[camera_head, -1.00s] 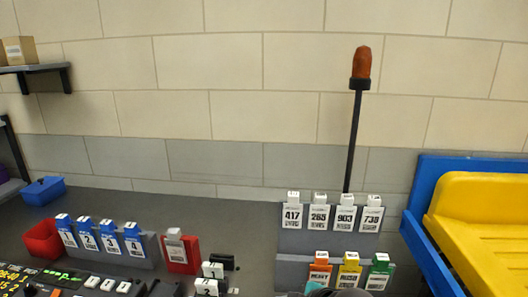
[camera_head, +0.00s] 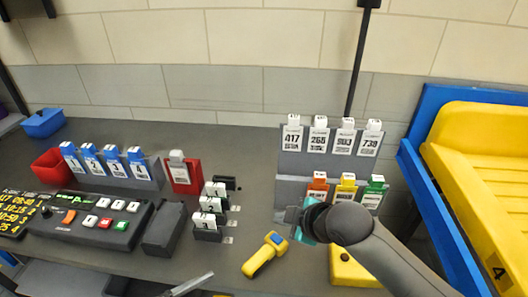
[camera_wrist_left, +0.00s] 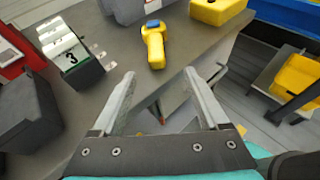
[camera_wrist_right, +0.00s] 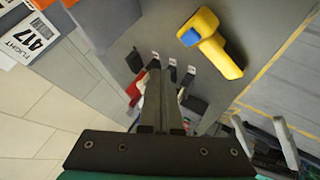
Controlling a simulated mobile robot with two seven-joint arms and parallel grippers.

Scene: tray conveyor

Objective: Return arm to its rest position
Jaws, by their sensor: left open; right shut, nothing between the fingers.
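My right gripper (camera_head: 295,216) reaches in from the lower right of the head view, above the table in front of the orange tag. In the right wrist view its fingers (camera_wrist_right: 158,72) are together and nothing shows between them. My left gripper (camera_wrist_left: 160,74) is open and empty in the left wrist view, near the table's front edge. In the head view only a finger of it (camera_head: 192,284) shows at the bottom edge. Its fingers also show at the lower right of the right wrist view (camera_wrist_right: 262,138).
A yellow scanner (camera_head: 265,255) lies on the table (camera_head: 240,150) between the grippers. Numbered black holders (camera_head: 210,215) and a button console (camera_head: 105,219) stand left. Tag racks (camera_head: 291,162) and a yellow box (camera_head: 350,268) lie near the right arm. A blue-framed yellow tray (camera_head: 480,150) stands right.

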